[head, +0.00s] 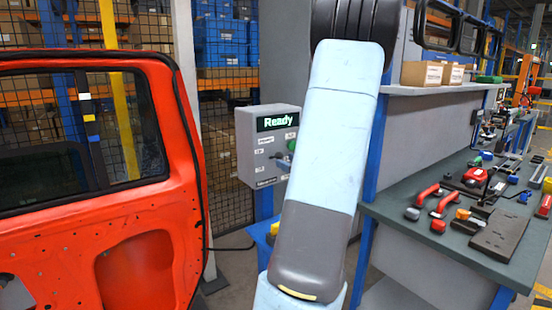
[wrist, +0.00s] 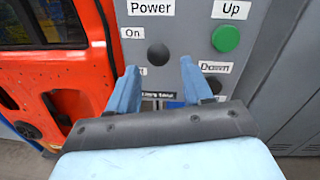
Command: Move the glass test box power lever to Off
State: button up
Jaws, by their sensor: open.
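The grey test box (head: 262,172) hangs left of my arm in the head view, its display reading "Ready". In the wrist view its panel (wrist: 188,22) fills the upper middle. The black round knob of the power lever (wrist: 158,53) sits below the "Power" label, at a height between "On" and a partly hidden lower label. My gripper (wrist: 159,65) is open, its two blue fingers pointing at the panel, one either side and slightly below the knob. I see no contact with the knob. In the head view my arm hides most of the gripper.
A green Up button (wrist: 225,38) is right of the lever, with a partly hidden Down button below. A red car door (head: 150,235) stands close on the left. A workbench (head: 400,210) with tools is on the right. A mesh fence (head: 228,130) is behind.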

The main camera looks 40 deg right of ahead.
aim_at(276, 157)
jog(key=w, duration=0.6)
jog(key=shift+w+d, duration=0.2)
jog(key=shift+w, duration=0.05)
grip_shut()
dwell(0.4)
